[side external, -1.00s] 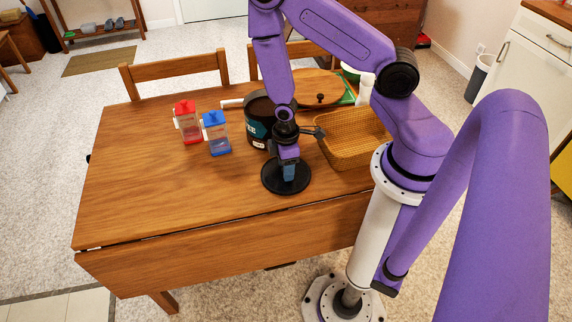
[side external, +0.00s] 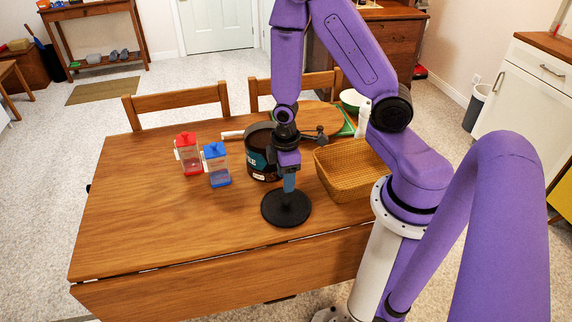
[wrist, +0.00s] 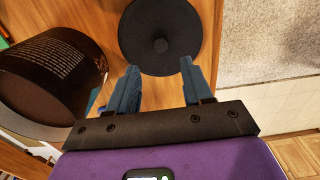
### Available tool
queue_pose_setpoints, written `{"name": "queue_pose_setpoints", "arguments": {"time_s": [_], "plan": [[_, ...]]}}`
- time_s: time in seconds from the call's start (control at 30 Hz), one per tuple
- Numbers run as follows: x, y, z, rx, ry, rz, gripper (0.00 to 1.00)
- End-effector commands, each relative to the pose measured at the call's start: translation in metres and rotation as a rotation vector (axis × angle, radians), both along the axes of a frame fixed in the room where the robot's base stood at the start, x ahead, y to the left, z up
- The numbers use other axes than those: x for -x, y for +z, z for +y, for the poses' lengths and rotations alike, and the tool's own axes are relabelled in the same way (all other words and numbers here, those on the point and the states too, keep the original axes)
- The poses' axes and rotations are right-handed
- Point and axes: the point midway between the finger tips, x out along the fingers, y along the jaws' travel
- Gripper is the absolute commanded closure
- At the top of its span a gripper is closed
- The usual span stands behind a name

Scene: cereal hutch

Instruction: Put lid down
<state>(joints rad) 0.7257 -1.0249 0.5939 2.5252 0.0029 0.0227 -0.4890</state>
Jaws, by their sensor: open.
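A round black lid (side external: 286,212) with a central knob lies flat on the wooden table near its front edge. The lid (wrist: 160,22) fills the top middle of the wrist view, with its knob (wrist: 160,45) facing up. My gripper (side external: 289,188) is above the lid. In the wrist view my gripper (wrist: 159,66) has its blue fingers spread apart with nothing between them, and the knob lies just beyond the fingertips. A dark canister (side external: 258,160) with a printed label stands just behind the lid; its top is partly hidden by my arm.
A woven basket (side external: 345,178) stands right of the lid. A red-lidded container (side external: 188,158) and a blue-lidded container (side external: 217,168) stand left of the canister. A round wooden board (side external: 312,117) lies at the back. The left front of the table (side external: 150,230) is clear.

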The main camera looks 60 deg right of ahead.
Motion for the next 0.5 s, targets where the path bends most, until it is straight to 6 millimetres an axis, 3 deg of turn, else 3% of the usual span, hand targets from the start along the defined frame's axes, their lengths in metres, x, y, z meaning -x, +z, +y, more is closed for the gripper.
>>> {"name": "queue_pose_setpoints", "arguments": {"time_s": [0.2, 0.5], "plan": [[-0.001, 0.023, 0.000, -0.001, 0.000, -0.003, 0.50], [0.001, 0.039, 0.001, -0.001, 0.004, -0.001, 0.50]]}}
